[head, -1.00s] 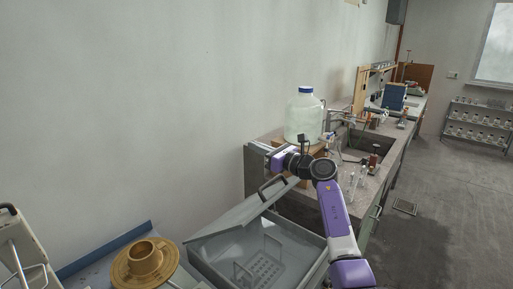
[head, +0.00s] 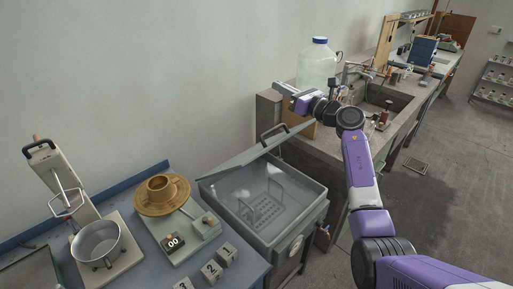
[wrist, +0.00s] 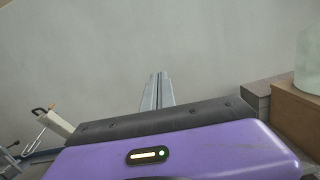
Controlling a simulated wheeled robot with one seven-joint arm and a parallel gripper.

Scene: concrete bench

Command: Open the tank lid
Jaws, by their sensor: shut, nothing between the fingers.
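The grey tank (head: 311,203) stands right of the blue-grey bench in the head view. Its lid (head: 240,157) is raised and tilted along the back, with a black handle (head: 270,133) near its upper edge. The tank's inside shows, with a wire rack (head: 264,207) in it. My gripper (head: 279,88) is up by the wall, above the lid handle and apart from it. Its fingers are shut together and empty, as they also show in the wrist view (wrist: 158,90). The tank and lid are not clearly seen in the wrist view.
A brass ring piece (head: 162,194), a metal pan (head: 97,241) and numbered blocks (head: 211,271) are on the left bench.

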